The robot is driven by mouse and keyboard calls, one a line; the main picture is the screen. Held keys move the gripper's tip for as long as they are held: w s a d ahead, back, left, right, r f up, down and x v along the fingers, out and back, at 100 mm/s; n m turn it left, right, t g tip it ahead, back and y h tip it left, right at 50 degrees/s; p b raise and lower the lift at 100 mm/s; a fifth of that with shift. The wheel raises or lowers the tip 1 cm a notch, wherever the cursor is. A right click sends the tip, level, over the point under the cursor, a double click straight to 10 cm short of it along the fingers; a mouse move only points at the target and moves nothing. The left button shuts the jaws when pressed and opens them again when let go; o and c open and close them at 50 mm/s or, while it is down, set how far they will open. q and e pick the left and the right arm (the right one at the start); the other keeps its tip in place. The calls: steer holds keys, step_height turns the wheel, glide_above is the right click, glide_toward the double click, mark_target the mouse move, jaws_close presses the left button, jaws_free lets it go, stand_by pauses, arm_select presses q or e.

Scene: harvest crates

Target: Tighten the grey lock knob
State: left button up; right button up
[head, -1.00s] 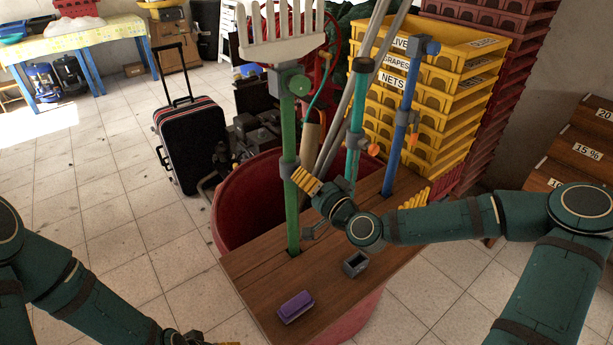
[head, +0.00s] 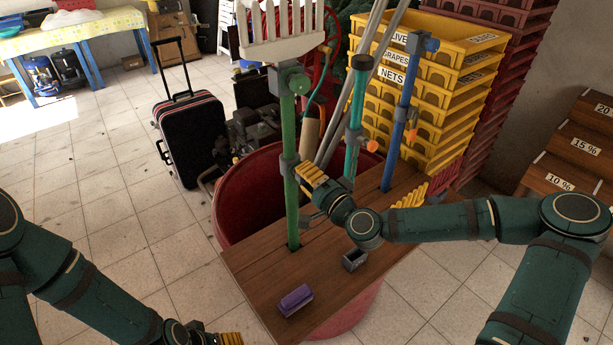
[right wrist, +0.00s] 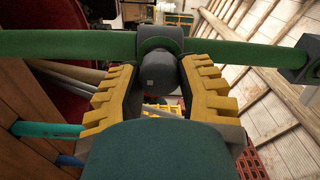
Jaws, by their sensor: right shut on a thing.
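The green pole (head: 291,200) stands upright in the wooden bench board, with a grey collar (head: 288,164) partway up it. The grey lock knob (right wrist: 160,75) sits on that collar in the right wrist view, between my yellow fingers. My right gripper (head: 309,174) reaches the collar from the right and is shut on the knob. The fingers hide the knob in the head view. My left gripper (head: 228,338) shows only partly at the bottom edge, away from the pole; its jaw opening cannot be seen.
A teal pole (head: 355,120) and a blue pole (head: 402,120) stand right of the green one. A white rake-like head (head: 278,45) tops the green pole. A purple block (head: 295,299) and a small grey box (head: 355,260) lie on the board (head: 262,285). Yellow crates (head: 440,90) are stacked behind.

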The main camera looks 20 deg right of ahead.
steer(key=o, duration=1.2)
steer(key=v, duration=0.7)
steer(key=shift+s, duration=0.25)
